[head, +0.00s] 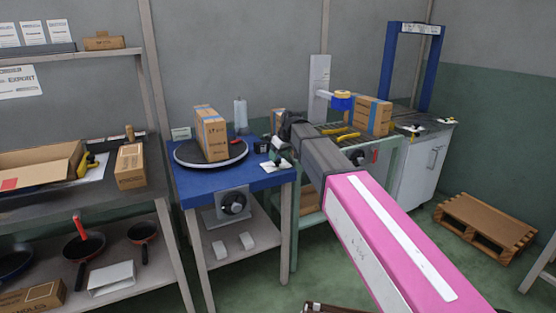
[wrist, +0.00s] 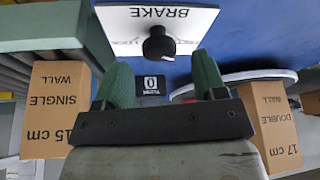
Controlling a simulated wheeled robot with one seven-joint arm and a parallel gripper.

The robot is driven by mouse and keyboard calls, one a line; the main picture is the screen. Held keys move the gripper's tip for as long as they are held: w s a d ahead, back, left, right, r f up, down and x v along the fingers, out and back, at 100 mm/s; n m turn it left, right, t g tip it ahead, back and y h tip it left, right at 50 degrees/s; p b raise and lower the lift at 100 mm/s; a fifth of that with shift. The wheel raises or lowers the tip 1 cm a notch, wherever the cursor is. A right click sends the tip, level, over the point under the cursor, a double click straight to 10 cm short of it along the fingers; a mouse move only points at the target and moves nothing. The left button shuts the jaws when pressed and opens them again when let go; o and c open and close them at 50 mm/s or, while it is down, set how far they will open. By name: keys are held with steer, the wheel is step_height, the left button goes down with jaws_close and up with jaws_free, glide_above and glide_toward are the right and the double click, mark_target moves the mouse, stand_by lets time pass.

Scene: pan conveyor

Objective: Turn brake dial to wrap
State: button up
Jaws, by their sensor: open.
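The brake dial is a round black knob (wrist: 158,45) on a white plate marked BRAKE (wrist: 115,22), which appears upside down in the wrist view. In the head view the white plate (head: 283,166) lies at the right end of the blue table. My gripper (wrist: 160,68) has two green fingers, open and empty, spread to either side of the knob's line. The knob appears just beyond the fingertips, and I see no contact. In the head view my gripper (head: 277,146) is by the plate, partly hidden by my arm. The dial's setting is too small to read.
A carton (head: 211,133) stands on the dark turntable (head: 184,158) on the blue table. A counter showing 0 (wrist: 151,84) is near the plate. The conveyor, with a carton (head: 371,115) and tape, is to the right.

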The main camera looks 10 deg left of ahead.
mark_target(277, 163)
steer(key=shift+x, duration=1.35)
steer(key=c, duration=0.9)
steer(key=shift+m, duration=0.3)
steer(key=m+h, duration=0.1)
steer(key=m, duration=0.1)
steer(key=m+t+h, duration=0.1)
steer(key=m, duration=0.2)
steer(key=shift+s+m+t, duration=0.1)
steer(key=shift+m+t, duration=0.2)
steer(key=m+h, duration=0.1)
steer(key=m, duration=0.1)
steer(key=m+h, duration=0.1)
steer(key=m, duration=0.2)
steer(key=shift+a, duration=0.2)
steer(key=shift+m, duration=0.4)
